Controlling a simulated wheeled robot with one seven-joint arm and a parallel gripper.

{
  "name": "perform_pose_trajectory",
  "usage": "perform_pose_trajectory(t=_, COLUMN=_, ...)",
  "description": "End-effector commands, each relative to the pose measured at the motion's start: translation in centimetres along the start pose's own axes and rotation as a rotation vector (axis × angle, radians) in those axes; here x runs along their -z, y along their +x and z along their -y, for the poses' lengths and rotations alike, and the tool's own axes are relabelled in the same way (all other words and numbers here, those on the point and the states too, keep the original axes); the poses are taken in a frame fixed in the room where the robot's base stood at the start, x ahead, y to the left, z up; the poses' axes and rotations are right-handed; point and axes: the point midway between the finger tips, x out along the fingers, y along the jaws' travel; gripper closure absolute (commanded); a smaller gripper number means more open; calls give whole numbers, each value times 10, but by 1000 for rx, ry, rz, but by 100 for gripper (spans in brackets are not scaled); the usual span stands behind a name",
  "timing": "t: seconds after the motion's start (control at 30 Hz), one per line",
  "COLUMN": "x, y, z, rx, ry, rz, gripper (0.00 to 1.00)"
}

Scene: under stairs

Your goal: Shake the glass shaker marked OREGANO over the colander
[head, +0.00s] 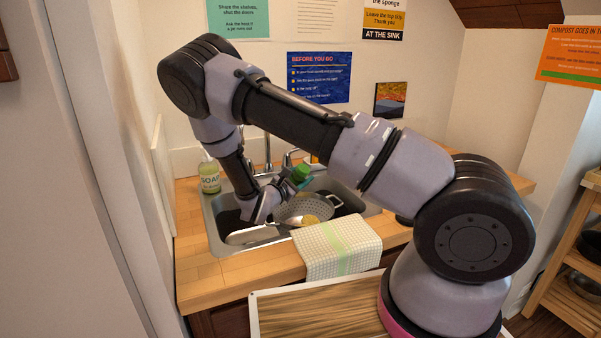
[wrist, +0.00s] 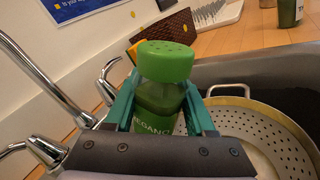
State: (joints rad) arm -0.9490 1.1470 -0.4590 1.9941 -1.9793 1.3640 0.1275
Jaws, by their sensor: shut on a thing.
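The glass shaker (wrist: 158,105) has a green cap with holes. Its label, partly hidden, shows "EGANO" in the wrist view. The teal fingers of my gripper (wrist: 160,97) are shut on its sides. In the head view the green cap (head: 301,173) shows at the end of my gripper (head: 288,185), above the sink. The metal colander (head: 290,209) sits in the sink, below and close to the shaker. It also shows at the right of the wrist view (wrist: 262,122). Something yellowish lies in it. I cannot tell exactly how far the shaker is tilted.
The sink (head: 222,244) is set in a wooden counter (head: 200,262). Faucets (head: 268,152) stand behind it, and a soap bottle (head: 209,177) is at its left. A checked towel (head: 337,246) hangs over the front edge. A brown patterned object (wrist: 168,32) lies behind the shaker.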

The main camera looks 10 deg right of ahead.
Motion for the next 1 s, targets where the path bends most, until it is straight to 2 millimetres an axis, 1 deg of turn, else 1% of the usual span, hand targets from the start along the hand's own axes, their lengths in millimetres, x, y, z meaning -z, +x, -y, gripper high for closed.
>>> perform_pose_trajectory(t=0.17, x=11, y=1, z=-1, rx=3, ry=214, rz=0, gripper=100)
perform_pose_trajectory(t=0.4, x=32, y=1, z=-5, rx=4, ry=662, rz=1, gripper=100)
perform_pose_trajectory(t=0.7, x=25, y=1, z=-11, rx=4, ry=1223, rz=3, gripper=100)
perform_pose_trajectory(t=0.9, x=12, y=0, z=-14, rx=1, ry=1488, rz=0, gripper=100)
perform_pose_trajectory(t=1.0, x=8, y=0, z=-15, rx=1, ry=1577, rz=0, gripper=100)
